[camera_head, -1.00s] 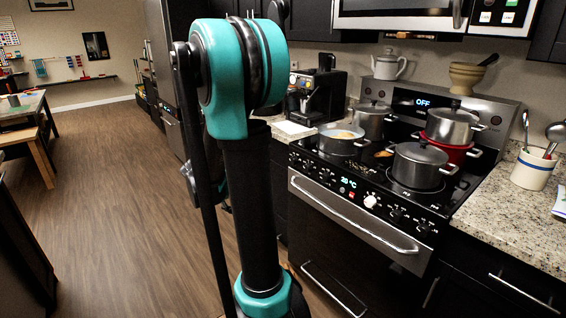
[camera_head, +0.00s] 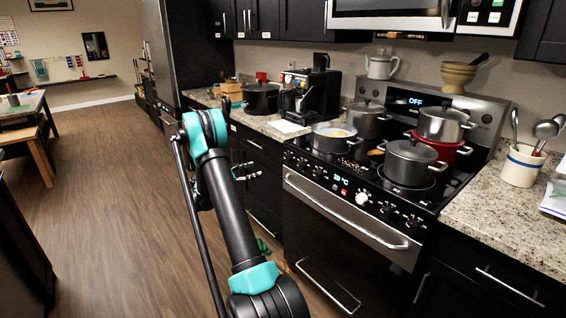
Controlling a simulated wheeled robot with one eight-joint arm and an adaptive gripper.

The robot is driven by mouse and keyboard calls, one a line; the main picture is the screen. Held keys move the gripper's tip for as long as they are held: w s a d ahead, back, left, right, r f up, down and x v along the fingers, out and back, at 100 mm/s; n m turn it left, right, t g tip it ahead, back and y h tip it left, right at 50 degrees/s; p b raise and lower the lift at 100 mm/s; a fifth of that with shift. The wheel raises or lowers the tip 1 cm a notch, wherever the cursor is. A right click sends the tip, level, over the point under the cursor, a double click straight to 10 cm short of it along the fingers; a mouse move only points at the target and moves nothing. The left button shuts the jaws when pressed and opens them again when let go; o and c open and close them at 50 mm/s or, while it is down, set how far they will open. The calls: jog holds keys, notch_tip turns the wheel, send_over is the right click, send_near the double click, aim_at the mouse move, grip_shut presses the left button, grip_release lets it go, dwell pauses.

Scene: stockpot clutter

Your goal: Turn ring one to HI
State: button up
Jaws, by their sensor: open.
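The stove (camera_head: 300,210) stands right of centre, with a row of knobs along its sloping front panel. Black knobs (camera_head: 318,172) sit left of a lit display (camera_head: 339,178), and more black knobs (camera_head: 387,208) sit right of a white knob (camera_head: 362,198). The knob labels are too small to read, so I cannot tell which is ring one or where it points. My gripper (camera_head: 246,172) is partly hidden behind my arm; its teal fingers show apart, in front of the dark cabinets left of the stove. It is open and touches no knob.
Pots crowd the cooktop: a pale pan (camera_head: 334,136) at front left, a grey lidded pot (camera_head: 411,163) at front right, and others behind. A steel oven handle (camera_head: 345,212) juts out below the panel. The wooden floor at left is clear.

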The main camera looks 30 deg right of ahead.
aim_at(286, 160)
jog(key=d, duration=1.7)
jog(key=shift+w+d+f, duration=0.2)
jog(key=shift+w+d, duration=0.1)
jog(key=shift+d, duration=0.05)
jog(key=shift+c, duration=0.3)
jog(key=c, duration=1.1)
